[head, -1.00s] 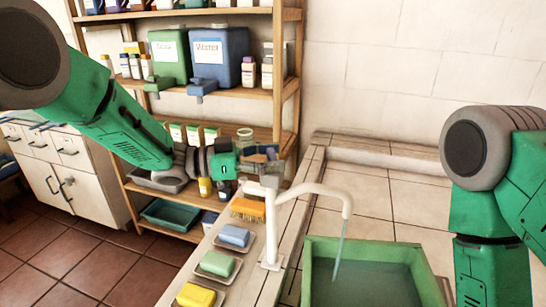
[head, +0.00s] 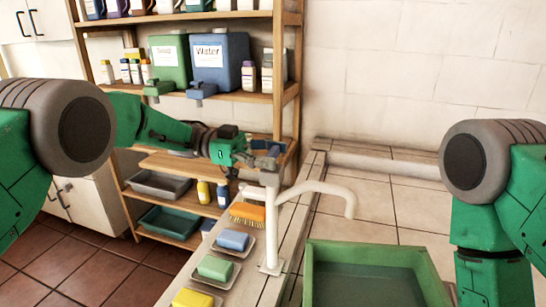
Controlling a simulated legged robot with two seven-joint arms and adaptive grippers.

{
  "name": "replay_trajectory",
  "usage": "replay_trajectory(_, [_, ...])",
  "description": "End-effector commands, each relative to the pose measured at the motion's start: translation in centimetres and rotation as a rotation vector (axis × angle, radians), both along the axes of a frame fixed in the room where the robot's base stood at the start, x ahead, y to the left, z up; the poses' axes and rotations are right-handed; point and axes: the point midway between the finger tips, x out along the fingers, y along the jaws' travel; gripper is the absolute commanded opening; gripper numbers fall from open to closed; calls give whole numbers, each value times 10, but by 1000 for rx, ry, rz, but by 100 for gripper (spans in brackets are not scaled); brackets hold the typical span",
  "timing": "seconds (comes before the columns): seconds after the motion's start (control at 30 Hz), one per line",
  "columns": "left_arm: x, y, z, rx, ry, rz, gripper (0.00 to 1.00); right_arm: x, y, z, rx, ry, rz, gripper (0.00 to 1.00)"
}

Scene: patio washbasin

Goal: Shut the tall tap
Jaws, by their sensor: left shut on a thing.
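The tall white tap (head: 271,225) stands upright on the counter beside the green basin. Its spout (head: 335,190) curves right over the basin (head: 425,264), and no water stream shows from it. My left gripper (head: 268,156) is at the top of the tap, shut on what seems to be its handle, which the fingers mostly hide. The basin holds water. My right arm hangs at the right side, and its gripper is out of the picture.
Blue (head: 233,240), green (head: 215,268) and yellow soaps lie in dishes along the counter left of the tap. An orange brush (head: 247,215) lies behind them. A wooden shelf (head: 291,80) with blue and green containers stands behind. The tiled area right of the tap is clear.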

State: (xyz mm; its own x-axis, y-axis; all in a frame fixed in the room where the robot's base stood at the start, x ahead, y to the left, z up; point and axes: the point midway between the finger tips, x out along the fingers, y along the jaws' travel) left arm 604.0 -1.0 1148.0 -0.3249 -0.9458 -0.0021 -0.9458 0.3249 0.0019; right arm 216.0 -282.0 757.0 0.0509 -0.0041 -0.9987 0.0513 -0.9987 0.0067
Motion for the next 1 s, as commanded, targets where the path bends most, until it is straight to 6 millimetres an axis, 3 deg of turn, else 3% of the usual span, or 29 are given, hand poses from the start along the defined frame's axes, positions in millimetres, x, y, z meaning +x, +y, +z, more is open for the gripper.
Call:
replay_trajectory(0.27, [2,1,4,-5,-6,6,25,0,0,0,0,0,0,39])
replay_trajectory(0.3, [2,1,4,-5,-6,6,64,0,0,0,0,0,0,39])
replay_trajectory(0.33, [2,1,4,-5,-6,6,75,0,0,0,0,0,0,39])
replay_trajectory(0.73, [3,8,2,-4,-4,4,76,-3,0,1,0,-3,0,39])
replay_trajectory(1.0, [24,60,0,-5,-5,7,76,-2,0,1,0,-3,0,39])
